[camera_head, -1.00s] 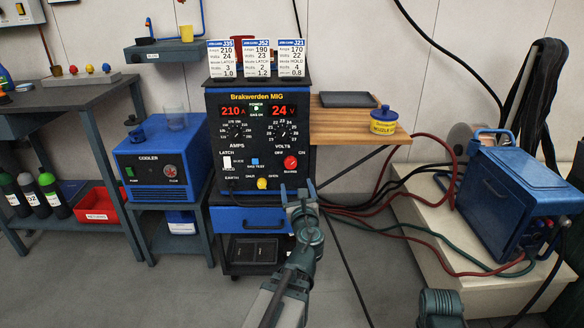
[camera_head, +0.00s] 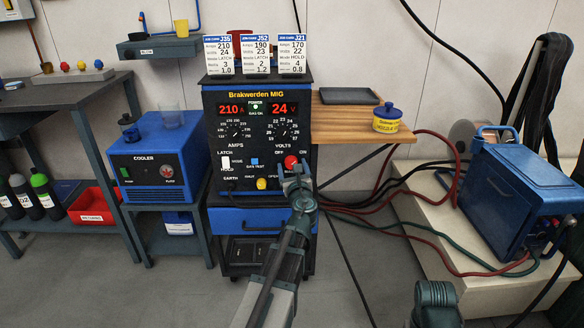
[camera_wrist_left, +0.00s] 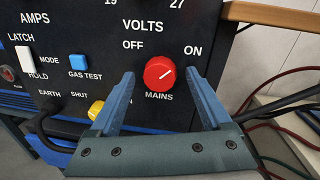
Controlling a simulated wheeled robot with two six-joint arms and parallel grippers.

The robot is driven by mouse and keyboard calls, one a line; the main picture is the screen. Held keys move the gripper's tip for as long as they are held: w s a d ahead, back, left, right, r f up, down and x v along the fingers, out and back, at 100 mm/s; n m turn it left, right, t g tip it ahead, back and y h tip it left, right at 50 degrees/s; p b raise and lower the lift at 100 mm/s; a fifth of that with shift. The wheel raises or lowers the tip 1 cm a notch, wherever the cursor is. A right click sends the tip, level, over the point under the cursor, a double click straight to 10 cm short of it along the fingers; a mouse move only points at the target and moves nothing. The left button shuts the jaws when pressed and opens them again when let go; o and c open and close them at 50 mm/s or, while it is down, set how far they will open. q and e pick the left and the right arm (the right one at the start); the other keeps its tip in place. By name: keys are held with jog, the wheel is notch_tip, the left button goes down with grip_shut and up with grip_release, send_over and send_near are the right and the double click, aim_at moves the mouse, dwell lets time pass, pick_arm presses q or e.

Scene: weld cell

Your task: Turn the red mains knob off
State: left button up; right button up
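The red mains knob (camera_head: 291,162) is on the right of the welder's front panel (camera_head: 258,140), under the VOLTS dial. In the left wrist view the knob (camera_wrist_left: 159,74) has OFF printed at upper left and ON at upper right; its white mark points up and right, toward ON. My left gripper (camera_head: 298,174) is just in front of and below the knob. In the wrist view its two fingers (camera_wrist_left: 162,84) are open, one on each side of the knob, with gaps. The knob is not gripped. Of my right arm only a part shows at the lower right; its gripper is not visible.
Near the knob are a yellow gas knob (camera_wrist_left: 96,110), a blue GAS TEST button (camera_wrist_left: 78,62) and a white mode switch (camera_wrist_left: 25,58). A wooden shelf (camera_head: 350,125) juts out right of the welder. Cables hang and run at right.

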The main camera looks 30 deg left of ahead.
pick_arm(q)
grip_shut()
dwell(0.3)
jog(key=n+p, duration=0.1)
jog(key=n, duration=0.3)
jog(key=shift+r, duration=0.1)
jog(key=n+p, duration=0.1)
jog(key=n, duration=0.3)
jog(key=shift+s+a+h, duration=0.1)
jog(key=shift+h, duration=0.3)
jog(key=n, duration=0.4)
jog(key=shift+h, duration=0.4)
jog(key=shift+s+a+n+p, duration=0.1)
jog(key=shift+n+p, duration=0.2)
jog(key=shift+n, duration=2)
